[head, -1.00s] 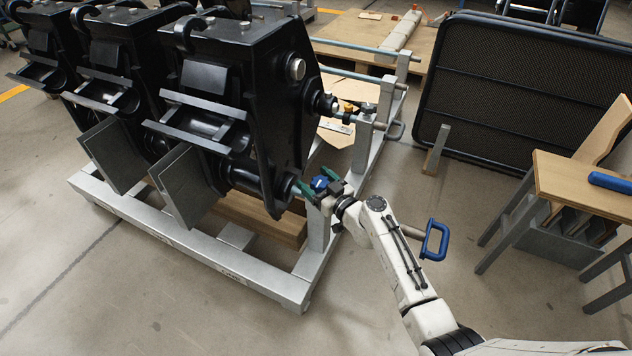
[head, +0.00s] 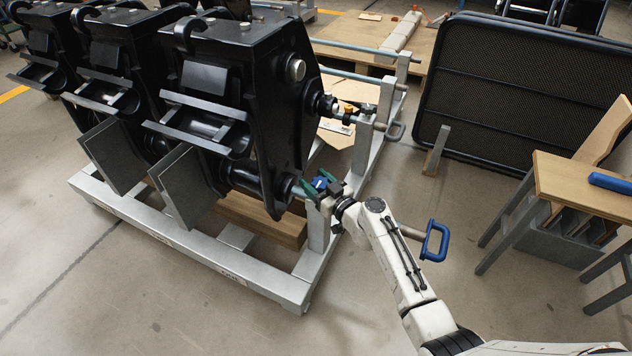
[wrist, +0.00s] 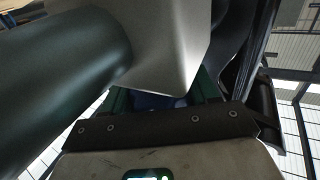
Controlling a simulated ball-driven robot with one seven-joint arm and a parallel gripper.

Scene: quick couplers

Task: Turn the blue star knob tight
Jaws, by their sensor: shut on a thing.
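The blue star knob (head: 321,184) is at the end of the lower rod on the rack, by the front right post. In the head view my gripper (head: 318,187) is shut on it, with the green fingers on either side. The fingers hide part of the knob. In the wrist view a dark blue patch of the knob (wrist: 150,101) shows beyond my gripper's dark bracket, in shadow. Most of it is hidden there, and its contact with the fingers is hard to make out.
The grey steel rack (head: 205,245) carries several black couplers (head: 245,75) close to my gripper. A blue loop handle (head: 436,241) sticks out beside my arm. A wooden-topped stand (head: 580,185) is at right, and a black mesh panel (head: 520,90) stands behind.

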